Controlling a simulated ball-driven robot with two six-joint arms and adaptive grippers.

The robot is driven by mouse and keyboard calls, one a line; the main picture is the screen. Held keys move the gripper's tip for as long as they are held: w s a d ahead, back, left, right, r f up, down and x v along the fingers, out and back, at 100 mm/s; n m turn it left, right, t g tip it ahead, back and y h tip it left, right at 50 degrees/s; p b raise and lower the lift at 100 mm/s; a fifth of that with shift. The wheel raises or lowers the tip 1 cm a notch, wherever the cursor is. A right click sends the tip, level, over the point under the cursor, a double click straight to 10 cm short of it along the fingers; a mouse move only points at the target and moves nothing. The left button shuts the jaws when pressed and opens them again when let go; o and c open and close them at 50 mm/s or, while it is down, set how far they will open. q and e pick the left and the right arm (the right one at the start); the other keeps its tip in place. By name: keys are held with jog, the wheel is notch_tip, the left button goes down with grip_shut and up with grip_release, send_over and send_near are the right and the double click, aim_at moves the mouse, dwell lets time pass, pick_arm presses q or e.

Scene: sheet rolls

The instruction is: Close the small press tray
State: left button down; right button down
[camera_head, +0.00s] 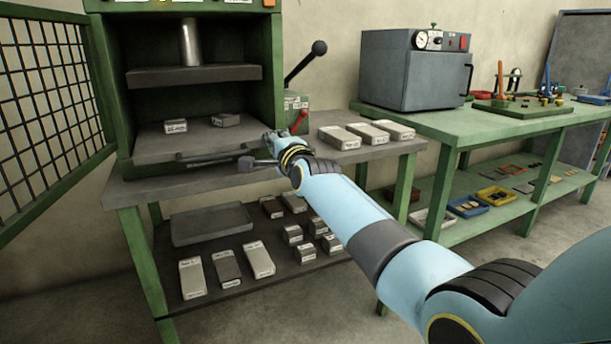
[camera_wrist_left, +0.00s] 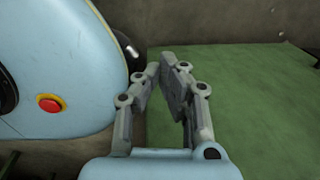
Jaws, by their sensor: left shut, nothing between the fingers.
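The small press tray (camera_head: 165,150) is a grey plate in the lower opening of the green press. Its front part sticks out towards me, and two small labelled blocks (camera_head: 176,126) lie on it. A dark bar handle (camera_head: 205,156) runs along its front. My right gripper (camera_head: 260,152) is at the right end of this handle, by the tray's front right corner. Its fingers are small and partly overlapped, so contact and opening are unclear. My left gripper (camera_wrist_left: 170,72) shows only in the left wrist view, shut and empty, over a green surface.
An open mesh door (camera_head: 50,110) stands at the left. A black-knobbed lever (camera_head: 305,62) rises right of the press. Pale blocks (camera_head: 365,135) lie on the bench beside the tray. More blocks fill the lower shelf (camera_head: 212,285). A grey oven (camera_head: 410,75) stands on the green table.

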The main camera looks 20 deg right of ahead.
jog(key=w+b, duration=0.1)
jog(key=w, duration=0.2)
jog(key=shift+w, duration=0.25)
jog(key=shift+w+a, duration=0.1)
jog(key=shift+w, duration=0.15)
jog(key=shift+w+r, duration=0.1)
jog(key=shift+r, duration=0.05)
jog(key=shift+w, duration=0.1)
